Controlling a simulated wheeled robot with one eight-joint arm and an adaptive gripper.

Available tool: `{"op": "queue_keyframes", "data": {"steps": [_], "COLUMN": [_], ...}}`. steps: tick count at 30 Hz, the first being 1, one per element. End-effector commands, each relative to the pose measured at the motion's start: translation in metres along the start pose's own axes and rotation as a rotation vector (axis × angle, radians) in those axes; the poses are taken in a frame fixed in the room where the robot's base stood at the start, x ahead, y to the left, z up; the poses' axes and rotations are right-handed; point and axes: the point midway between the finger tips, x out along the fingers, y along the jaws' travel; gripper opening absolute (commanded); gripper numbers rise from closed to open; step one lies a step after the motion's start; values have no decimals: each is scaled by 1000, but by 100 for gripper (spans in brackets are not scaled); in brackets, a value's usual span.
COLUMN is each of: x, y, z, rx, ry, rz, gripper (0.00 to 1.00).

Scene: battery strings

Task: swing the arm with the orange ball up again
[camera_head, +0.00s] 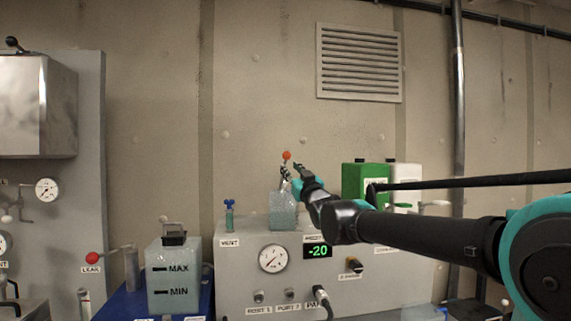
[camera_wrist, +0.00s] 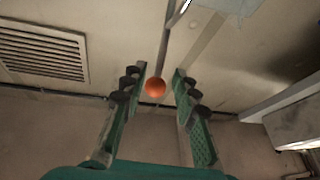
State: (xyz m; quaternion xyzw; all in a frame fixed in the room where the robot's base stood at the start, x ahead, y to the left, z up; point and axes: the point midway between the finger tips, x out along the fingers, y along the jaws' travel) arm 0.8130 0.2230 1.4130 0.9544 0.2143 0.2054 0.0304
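The orange ball (camera_head: 287,155) tops a thin arm above the clear bottle on the grey test box in the head view. In the wrist view the ball (camera_wrist: 155,87) lies between my two fingers, with a gap to each side, and its thin rod (camera_wrist: 164,48) runs to the picture's top. My gripper (camera_wrist: 159,75) is open, its fingers well apart. In the head view my gripper (camera_head: 291,170) is just below and right of the ball and covers part of the arm. How the arm joins its pivot is hard to make out.
A green container (camera_head: 362,184) stands right of my gripper. A red-balled lever (camera_head: 92,258) marked LEAK and a MAX/MIN tank (camera_head: 173,276) stand left.

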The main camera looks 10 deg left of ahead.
Motion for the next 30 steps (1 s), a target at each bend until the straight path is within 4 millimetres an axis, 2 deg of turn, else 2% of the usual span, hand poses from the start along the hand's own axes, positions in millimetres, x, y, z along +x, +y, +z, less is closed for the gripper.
{"op": "queue_keyframes", "data": {"steps": [3, 9, 15, 23, 30], "x": [22, 47, 57, 58, 58], "y": [0, 0, 0, 0, 0], "z": [0, 0, 0, 0, 0], "rx": [1, 2, 1, 1, 1], "ry": [0, 0, 0, 0, 0], "rz": [-1, 0, 0, 0, 0], "gripper": [29, 29, 29, 29, 0]}}
